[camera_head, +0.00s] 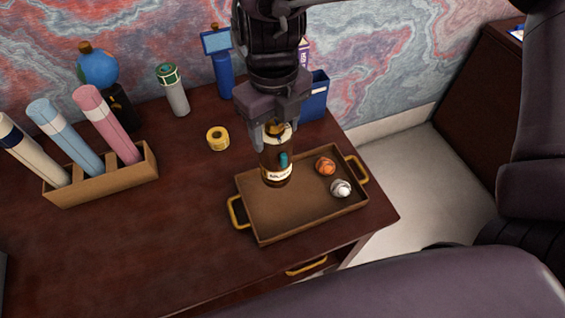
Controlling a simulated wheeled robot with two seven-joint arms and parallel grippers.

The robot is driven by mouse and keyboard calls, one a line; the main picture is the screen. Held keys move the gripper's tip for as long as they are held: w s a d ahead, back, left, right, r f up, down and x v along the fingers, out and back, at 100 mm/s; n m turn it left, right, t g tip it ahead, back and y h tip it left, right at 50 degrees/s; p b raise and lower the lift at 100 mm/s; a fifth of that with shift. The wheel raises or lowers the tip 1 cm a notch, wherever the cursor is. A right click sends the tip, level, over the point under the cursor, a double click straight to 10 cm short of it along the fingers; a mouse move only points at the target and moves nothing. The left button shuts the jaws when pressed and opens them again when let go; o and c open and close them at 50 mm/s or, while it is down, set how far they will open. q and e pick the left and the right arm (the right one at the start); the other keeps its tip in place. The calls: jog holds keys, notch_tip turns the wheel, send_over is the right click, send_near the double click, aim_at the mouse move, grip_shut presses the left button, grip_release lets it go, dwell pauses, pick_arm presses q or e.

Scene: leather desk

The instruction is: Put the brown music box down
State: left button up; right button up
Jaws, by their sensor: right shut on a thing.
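The brown music box (275,158) is an upright, bottle-like cylinder with a pale label near its base and a small teal part on its side. My right gripper (273,135) comes down from the top and is shut on its upper part, hiding some of it. The music box is over the left back part of the brown tray (285,226). I cannot tell whether its base touches the tray floor. My left gripper is not in view.
An orange ball (325,166) and a silver-white ball (341,188) lie at the tray's right. A yellow tape roll (217,138) is left of the tray. A holder (105,184) with rolled tubes, a green-topped cylinder (174,92) and a blue box (315,98) stand around. The desk's front left is clear.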

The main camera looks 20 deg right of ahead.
aim_at(277, 167)
notch_tip(277, 167, down, 8)
jog(key=shift+d+r, duration=0.15)
jog(key=shift+r, duration=0.05)
jog(key=shift+f, duration=0.25)
notch_tip(277, 167, down, 3)
jog(key=shift+f, duration=0.1)
jog(key=shift+f+b, duration=0.3)
jog(key=shift+f, duration=0.1)
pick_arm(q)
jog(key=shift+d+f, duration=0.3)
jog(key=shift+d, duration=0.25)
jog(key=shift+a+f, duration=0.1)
pick_arm(e)
jog(key=o, duration=1.5)
jog(key=shift+f, duration=0.1)
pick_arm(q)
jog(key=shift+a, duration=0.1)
pick_arm(e)
jog(key=shift+o, duration=0.2)
